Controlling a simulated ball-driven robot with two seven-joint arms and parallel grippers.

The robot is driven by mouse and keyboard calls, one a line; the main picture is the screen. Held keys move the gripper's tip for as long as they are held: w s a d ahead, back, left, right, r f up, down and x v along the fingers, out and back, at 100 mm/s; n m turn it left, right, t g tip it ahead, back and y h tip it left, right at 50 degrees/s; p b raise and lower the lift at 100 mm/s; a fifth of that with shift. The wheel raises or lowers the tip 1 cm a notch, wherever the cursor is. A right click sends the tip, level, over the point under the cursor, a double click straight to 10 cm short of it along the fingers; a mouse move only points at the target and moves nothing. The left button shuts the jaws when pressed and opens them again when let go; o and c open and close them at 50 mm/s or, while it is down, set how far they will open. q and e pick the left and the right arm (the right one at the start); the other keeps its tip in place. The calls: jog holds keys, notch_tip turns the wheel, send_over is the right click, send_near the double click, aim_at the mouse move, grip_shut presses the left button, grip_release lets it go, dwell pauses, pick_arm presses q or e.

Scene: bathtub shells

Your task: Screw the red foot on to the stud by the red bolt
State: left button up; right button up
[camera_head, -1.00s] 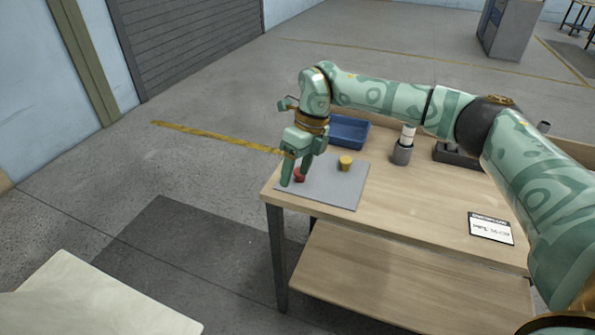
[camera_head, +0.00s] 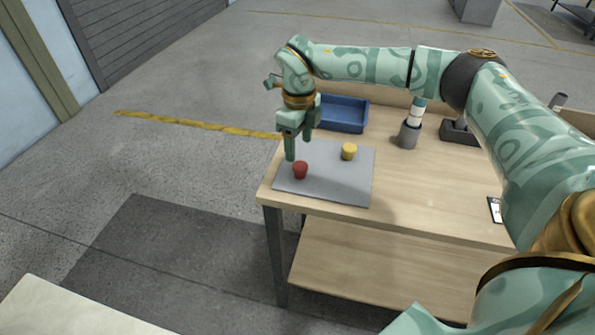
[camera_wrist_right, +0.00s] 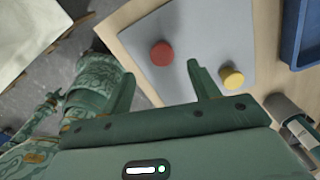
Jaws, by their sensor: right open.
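The red foot (camera_head: 300,170) sits on the grey mat (camera_head: 330,190) near its left edge. It also shows in the right wrist view (camera_wrist_right: 162,54), ahead of and between the two fingers. A yellow foot (camera_head: 349,151) stands to its right on the mat, and in the right wrist view (camera_wrist_right: 232,78) it lies beyond the right finger. My right gripper (camera_head: 299,150) is open and empty, just above and behind the red foot, fingers pointing down; the wrist view (camera_wrist_right: 160,78) shows the fingers apart. No stud or red bolt can be made out. My left gripper is out of view.
A blue tray (camera_head: 343,113) stands behind the mat. A grey cup holding a white cylinder (camera_head: 409,133) and a dark holder (camera_head: 460,132) stand farther right. A white card (camera_head: 495,209) lies on the wooden table (camera_head: 430,185). The table's left edge is close to the mat.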

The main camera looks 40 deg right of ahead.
aim_at(300, 165)
jog(key=shift+f, duration=0.75)
jog(key=shift+f+b, duration=0.3)
jog(key=f+b, duration=0.1)
jog(key=f, duration=0.1)
jog(key=f+b, duration=0.1)
jog(key=f, duration=0.1)
jog(key=shift+d+f, duration=0.2)
jog(key=shift+f, duration=0.15)
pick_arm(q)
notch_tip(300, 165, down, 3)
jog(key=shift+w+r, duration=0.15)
pick_arm(e)
jog(key=shift+r, duration=0.2)
jog(key=c, duration=1.1)
